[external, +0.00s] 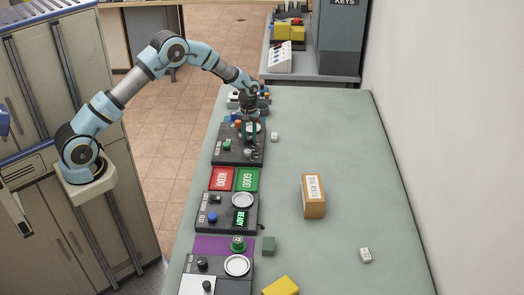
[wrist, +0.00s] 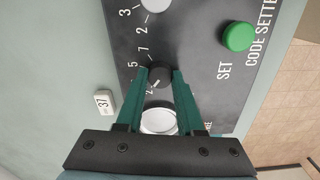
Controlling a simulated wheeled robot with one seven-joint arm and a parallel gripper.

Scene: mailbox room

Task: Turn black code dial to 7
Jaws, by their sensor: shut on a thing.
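The black code dial (wrist: 159,76) is a small round knob on the dark code setter panel (wrist: 195,60), seen in the wrist view. My gripper (wrist: 160,78) has its two green fingers closed on the dial's sides. A pale pointer mark shows on the dial, toward its lower left; the number it points at is hard to read. Printed digits, including 7, 5 and 2, run along the panel left of the dial. In the external view my gripper (external: 249,128) is over the code setter panel (external: 228,156) on the green table, and the dial is hidden there.
A green button (wrist: 238,36) marked SET is on the same panel. White round parts lie above (wrist: 157,4) and below (wrist: 159,121) the dial. A small white block (wrist: 104,102) marked 37 lies beside the panel. A cardboard box (external: 313,196) stands on the table (external: 345,135).

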